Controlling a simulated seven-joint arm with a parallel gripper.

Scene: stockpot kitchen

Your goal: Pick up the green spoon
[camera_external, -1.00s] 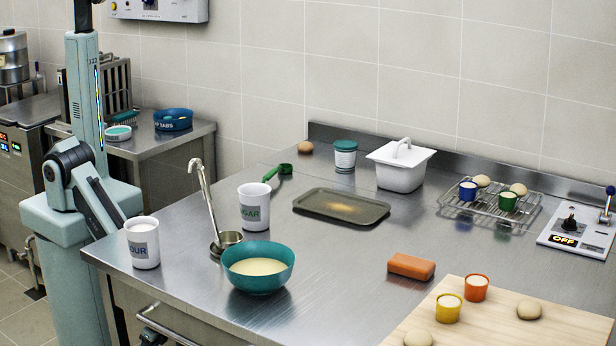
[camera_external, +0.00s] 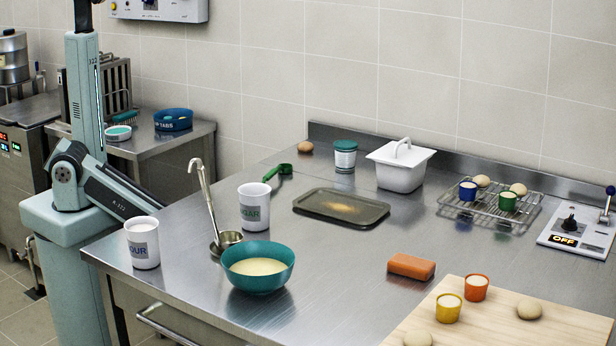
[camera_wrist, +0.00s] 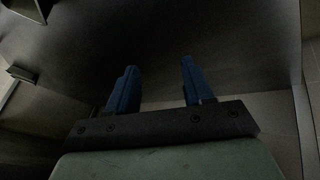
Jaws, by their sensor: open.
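The green spoon (camera_external: 283,170) lies on the steel counter, just behind and to the right of the white sugar cup (camera_external: 254,207). Its scoop end is toward the back; part of its handle end is near the cup's rim. My gripper (camera_wrist: 157,82) shows only in the wrist view, with two blue fingers apart and nothing between them. It faces a dark, dim surface, and the spoon is not visible there. In the external view my arm is at the left, low beside the counter, and the gripper is hidden.
The counter (camera_external: 330,265) bears a flour cup (camera_external: 143,243), a ladle (camera_external: 207,205), a teal bowl (camera_external: 258,268) and a dark tray (camera_external: 341,207) near the spoon. The front middle is clear.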

